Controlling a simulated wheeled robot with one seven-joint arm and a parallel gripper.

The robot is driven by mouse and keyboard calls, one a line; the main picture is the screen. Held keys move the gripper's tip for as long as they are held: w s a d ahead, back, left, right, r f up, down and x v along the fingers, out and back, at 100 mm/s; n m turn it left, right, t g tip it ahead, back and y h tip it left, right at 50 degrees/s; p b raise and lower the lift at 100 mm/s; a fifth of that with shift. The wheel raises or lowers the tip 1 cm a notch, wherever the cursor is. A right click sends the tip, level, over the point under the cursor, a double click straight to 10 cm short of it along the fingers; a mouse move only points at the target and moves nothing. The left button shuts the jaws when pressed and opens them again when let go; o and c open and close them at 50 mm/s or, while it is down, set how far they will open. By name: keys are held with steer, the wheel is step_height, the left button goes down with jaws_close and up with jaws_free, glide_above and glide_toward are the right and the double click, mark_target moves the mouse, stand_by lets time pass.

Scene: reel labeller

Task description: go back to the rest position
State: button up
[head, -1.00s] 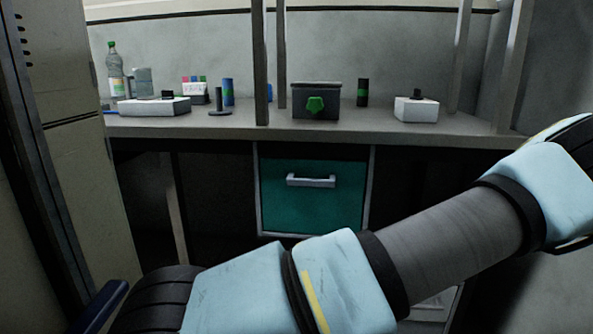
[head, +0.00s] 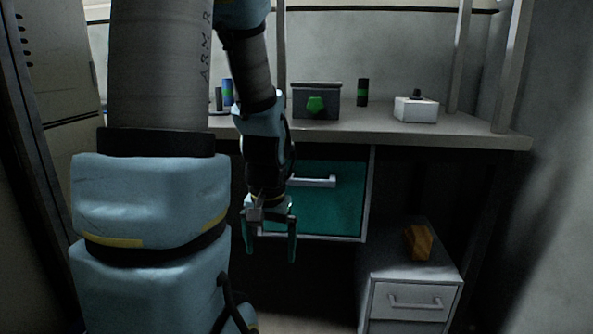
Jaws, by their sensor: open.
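My gripper (head: 270,248) hangs in the middle of the head view, pointing down, with its two fingers apart and nothing between them. It is in front of the teal drawer (head: 335,212) under the bench and overlaps the drawer's left part. Whether it touches the drawer front cannot be told. My arm rises on the left and bends down to the gripper, hiding the left part of the bench.
A low grey cabinet (head: 385,268) at lower right bears an orange object (head: 418,242).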

step_height(320, 180, up, 29)
steer(key=s+a+n+p, duration=0.1)
steer(key=s+p, duration=0.1)
steer(key=p, duration=2.5)
steer(key=shift+n, duration=0.3)
